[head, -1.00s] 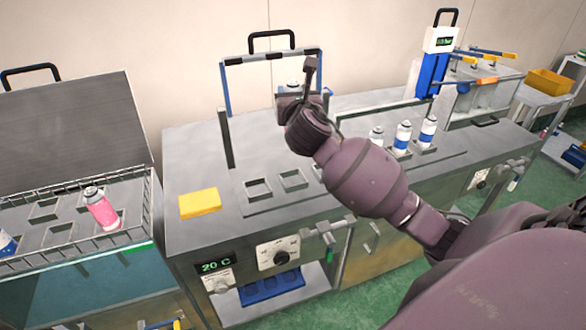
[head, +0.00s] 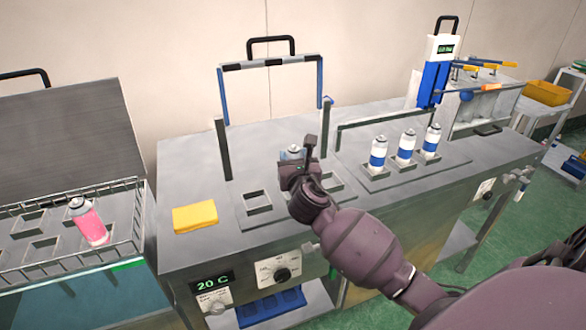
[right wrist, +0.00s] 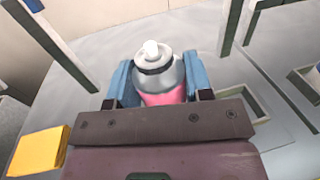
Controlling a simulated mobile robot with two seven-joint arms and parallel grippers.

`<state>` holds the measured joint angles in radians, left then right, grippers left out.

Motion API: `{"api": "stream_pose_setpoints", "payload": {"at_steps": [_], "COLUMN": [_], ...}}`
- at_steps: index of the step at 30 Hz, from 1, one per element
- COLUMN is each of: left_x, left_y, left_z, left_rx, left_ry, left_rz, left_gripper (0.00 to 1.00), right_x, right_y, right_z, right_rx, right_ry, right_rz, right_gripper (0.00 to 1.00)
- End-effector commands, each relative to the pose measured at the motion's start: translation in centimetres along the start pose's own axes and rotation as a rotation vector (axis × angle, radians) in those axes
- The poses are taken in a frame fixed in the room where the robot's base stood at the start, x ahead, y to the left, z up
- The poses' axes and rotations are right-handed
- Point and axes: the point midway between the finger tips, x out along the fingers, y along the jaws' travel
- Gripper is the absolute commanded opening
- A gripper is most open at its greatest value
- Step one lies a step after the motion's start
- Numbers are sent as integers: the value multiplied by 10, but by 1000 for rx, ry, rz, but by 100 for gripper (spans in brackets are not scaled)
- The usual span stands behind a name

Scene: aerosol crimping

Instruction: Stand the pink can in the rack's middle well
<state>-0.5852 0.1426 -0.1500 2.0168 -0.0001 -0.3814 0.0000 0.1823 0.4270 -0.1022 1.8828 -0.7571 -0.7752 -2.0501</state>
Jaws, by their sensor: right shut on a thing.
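A pink can with a silver shoulder and white nozzle stands upright in my right gripper. Its body shows in the right wrist view as the pink can (right wrist: 164,97), between blue finger pads. In the head view my right gripper (head: 294,170) hides most of it; only its top shows. My right gripper is shut on it above the middle of the rack (head: 280,214). The left well (head: 257,202) is empty and the right well (head: 332,182) shows partly. The middle well and the can's base are hidden, so I cannot tell if they meet. My left gripper is out of view.
Another pink can (head: 88,222) leans in the wire basket (head: 70,268) at left. A yellow cloth (head: 195,217) lies left of the rack. Blue-banded cans (head: 406,146) stand to the right. A frame with a black handle (head: 271,46) rises behind the rack.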

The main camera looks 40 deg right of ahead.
Motion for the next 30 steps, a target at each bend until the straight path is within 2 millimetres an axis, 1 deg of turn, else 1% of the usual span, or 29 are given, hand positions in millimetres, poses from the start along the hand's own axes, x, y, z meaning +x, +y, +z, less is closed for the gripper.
{"api": "stream_pose_setpoints", "payload": {"at_steps": [1, 4, 6, 10, 16, 17, 21, 22, 30], "left_x": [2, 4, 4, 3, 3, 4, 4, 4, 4], "left_y": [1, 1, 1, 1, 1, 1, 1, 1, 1], "left_z": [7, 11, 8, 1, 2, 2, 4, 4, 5], "left_rx": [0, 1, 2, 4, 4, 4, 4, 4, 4], "left_ry": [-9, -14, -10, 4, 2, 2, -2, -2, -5], "left_rz": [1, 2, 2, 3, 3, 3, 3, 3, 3], "left_gripper": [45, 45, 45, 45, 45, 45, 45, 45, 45], "right_x": [0, 0, 0, 0, 0, 0, 0, 0, 0], "right_y": [0, 0, 0, 0, 0, 0, 0, 0, 0], "right_z": [-14, -26, -28, -26, -28, -29, -28, -28, -27], "right_rx": [0, -1, 0, 1, 0, 0, 0, 0, 1], "right_ry": [7, 6, 4, 1, 2, 2, 2, 2, 1], "right_rz": [-1, 0, 0, 0, 0, 0, 0, 0, 0], "right_gripper": [6, 6, 6, 6, 6, 48, 69, 72, 72]}}
